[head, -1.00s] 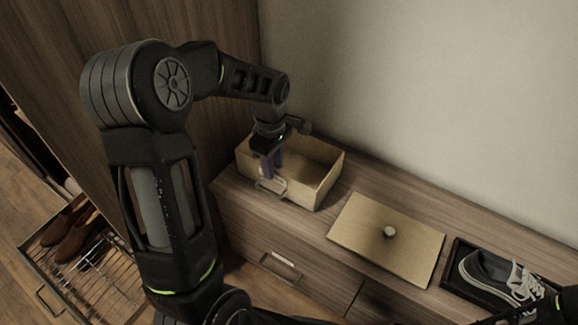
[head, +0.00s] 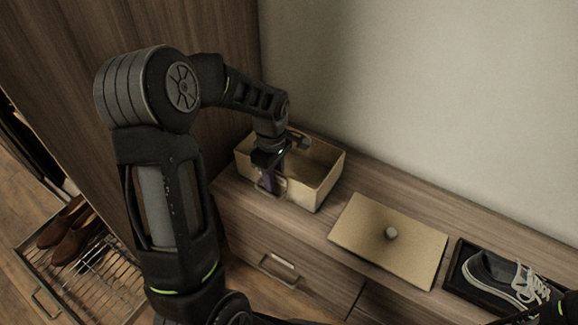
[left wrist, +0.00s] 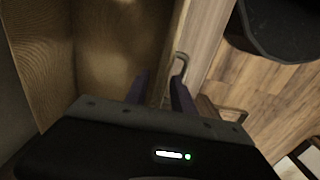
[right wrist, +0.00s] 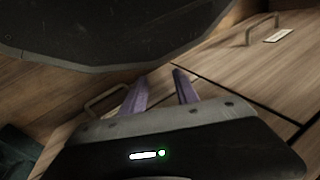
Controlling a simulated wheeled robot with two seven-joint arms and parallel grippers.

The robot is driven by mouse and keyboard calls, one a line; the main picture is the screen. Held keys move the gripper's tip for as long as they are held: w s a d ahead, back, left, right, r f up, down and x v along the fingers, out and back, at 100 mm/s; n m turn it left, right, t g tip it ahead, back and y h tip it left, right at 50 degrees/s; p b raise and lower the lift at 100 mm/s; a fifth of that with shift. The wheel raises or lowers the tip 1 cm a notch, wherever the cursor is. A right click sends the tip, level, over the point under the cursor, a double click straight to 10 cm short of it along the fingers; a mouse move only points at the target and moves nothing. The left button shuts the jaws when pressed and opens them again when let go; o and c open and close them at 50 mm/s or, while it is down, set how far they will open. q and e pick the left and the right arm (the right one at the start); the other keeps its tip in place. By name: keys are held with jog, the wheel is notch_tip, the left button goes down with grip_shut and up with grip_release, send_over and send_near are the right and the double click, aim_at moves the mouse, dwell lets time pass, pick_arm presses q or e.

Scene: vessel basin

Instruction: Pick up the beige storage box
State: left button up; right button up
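The beige storage box (head: 318,190), open at the top, stands on the wooden cabinet near the tall wooden panel. My left gripper (head: 268,188) points down at that front wall. In the left wrist view my left gripper (left wrist: 160,80) is open, one finger inside the box and one outside, the wall's rim between them. Contact cannot be told. My right gripper (right wrist: 160,78) is open and empty in front of the drawers. My left arm hides part of the scene.
A beige lid (head: 375,245) with a round knob lies on the cabinet top (head: 340,205) right of the box. A dark tray with grey sneakers (head: 500,278) is farther right. Brown shoes (head: 62,225) sit on a wire rack (head: 95,270) at lower left.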

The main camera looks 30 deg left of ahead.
pick_arm(q)
jog(key=shift+f, duration=0.25)
dwell(0.3)
jog(key=shift+c, duration=0.2)
grip_shut()
dwell(1.4)
